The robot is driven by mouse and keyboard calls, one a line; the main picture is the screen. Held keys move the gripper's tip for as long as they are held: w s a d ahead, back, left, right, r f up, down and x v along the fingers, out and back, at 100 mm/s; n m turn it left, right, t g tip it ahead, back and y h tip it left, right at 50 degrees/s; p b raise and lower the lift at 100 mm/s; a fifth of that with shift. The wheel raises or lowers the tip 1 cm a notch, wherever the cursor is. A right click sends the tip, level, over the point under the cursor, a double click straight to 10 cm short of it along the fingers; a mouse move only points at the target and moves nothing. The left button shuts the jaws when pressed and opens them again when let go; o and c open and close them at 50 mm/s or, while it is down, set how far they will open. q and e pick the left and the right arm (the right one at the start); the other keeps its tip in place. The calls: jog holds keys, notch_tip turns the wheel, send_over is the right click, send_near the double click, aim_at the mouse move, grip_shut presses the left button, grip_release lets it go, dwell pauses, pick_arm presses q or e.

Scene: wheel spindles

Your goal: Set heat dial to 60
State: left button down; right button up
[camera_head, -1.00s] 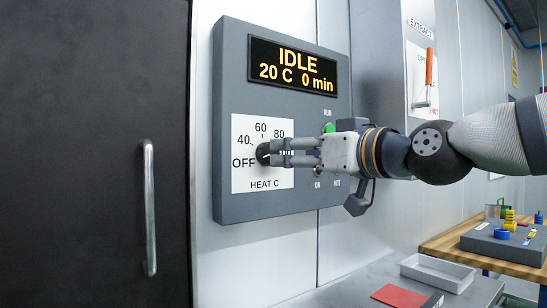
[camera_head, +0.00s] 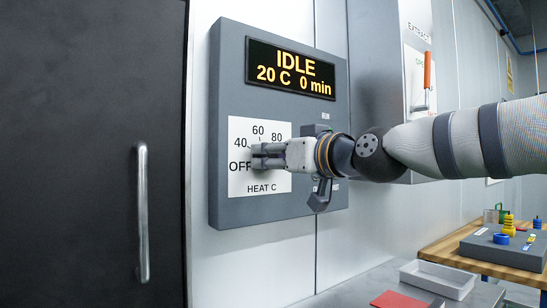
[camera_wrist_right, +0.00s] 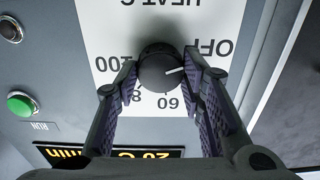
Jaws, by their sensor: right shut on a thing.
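The dark round heat dial (camera_wrist_right: 155,72) sits on a white label plate (camera_head: 240,183) marked OFF, 40, 60, 80 and, in the wrist view, 100. My right gripper (camera_head: 260,156) reaches in from the right and is shut on the dial, one finger on each side. It shows in the right wrist view (camera_wrist_right: 161,85), where the panel is upside down. There the dial's white pointer line points toward the OFF side, away from the 60. The 40 is hidden by a finger in that view. In the head view the fingers cover most of the dial. My left gripper is not in view.
The grey control panel (camera_head: 228,110) has a display (camera_head: 290,68) reading IDLE, 20 C, 0 min. A green button (camera_wrist_right: 21,104) and a dark button (camera_wrist_right: 11,30) lie beside the dial plate. An orange-handled lever (camera_head: 427,72) is at right; a dark door with handle (camera_head: 142,210) at left.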

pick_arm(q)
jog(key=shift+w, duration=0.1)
pick_arm(e)
jog(key=m+p, duration=0.2)
jog(key=m, duration=0.4)
jog(key=shift+s+r, duration=0.1)
jog(key=m, duration=0.7)
jog(key=shift+f+m, duration=0.2)
jog(key=shift+m, duration=0.1)
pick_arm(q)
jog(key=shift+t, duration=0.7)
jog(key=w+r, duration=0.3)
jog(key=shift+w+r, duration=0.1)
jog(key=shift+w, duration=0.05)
pick_arm(e)
jog(key=m, duration=0.5)
jog(key=shift+m, duration=0.4)
jog(key=shift+r+m, duration=0.1)
jog(key=shift+m, duration=0.2)
